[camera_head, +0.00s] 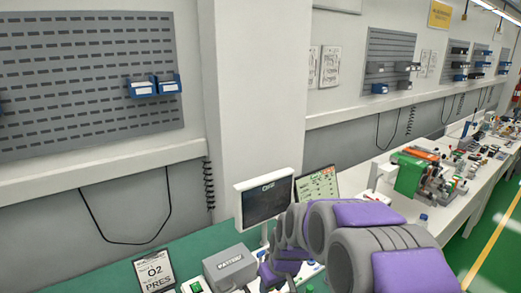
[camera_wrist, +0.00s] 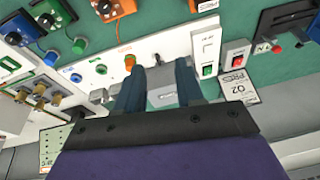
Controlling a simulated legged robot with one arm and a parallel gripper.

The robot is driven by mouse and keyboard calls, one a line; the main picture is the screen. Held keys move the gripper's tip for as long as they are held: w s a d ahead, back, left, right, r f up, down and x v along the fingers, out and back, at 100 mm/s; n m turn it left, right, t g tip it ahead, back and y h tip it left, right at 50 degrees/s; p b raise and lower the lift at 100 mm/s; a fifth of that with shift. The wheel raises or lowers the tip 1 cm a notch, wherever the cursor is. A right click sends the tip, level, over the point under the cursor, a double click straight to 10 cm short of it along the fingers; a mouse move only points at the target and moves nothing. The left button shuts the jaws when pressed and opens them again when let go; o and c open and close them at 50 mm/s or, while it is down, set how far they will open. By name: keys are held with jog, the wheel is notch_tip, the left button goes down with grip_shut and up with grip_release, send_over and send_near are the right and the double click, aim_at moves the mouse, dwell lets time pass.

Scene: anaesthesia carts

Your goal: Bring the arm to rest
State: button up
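My arm, grey with purple covers, reaches in from the lower right of the head view over the white panel (camera_head: 308,269) and the green bench top. My gripper (camera_wrist: 158,72) shows in the wrist view as two dark teal fingers, apart, with nothing held between them. A grey box (camera_wrist: 166,96) shows in the gap behind the fingers. It also stands at the bottom of the head view (camera_head: 229,268), left of my arm. The fingertips point at the white panel; whether they touch it I cannot tell.
A dark monitor (camera_head: 266,199) stands close behind my arm. An O2 PRES card (camera_head: 154,270) lies left of the grey box. The wrist view shows a red switch (camera_wrist: 235,53), a green switch (camera_wrist: 207,69) and an orange knob (camera_wrist: 130,62). A green-and-orange machine (camera_head: 412,171) stands farther right.

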jog(key=s+d+r+m+g+b, duration=0.1)
jog(key=s+d+m, duration=0.1)
jog(key=s, duration=0.9)
jog(key=s+d+r+m+g+h+b, duration=0.1)
jog(key=s+d, duration=0.4)
jog(key=s, duration=0.7)
jog(key=s+d+r+m+g+h, duration=0.1)
jog(key=s+d, duration=0.3)
jog(key=s, duration=0.7)
jog(key=shift+s+r+m+g+b, duration=0.3)
jog(key=shift+r+m+g+b, duration=0.15)
jog(key=shift+r+m, duration=0.35)
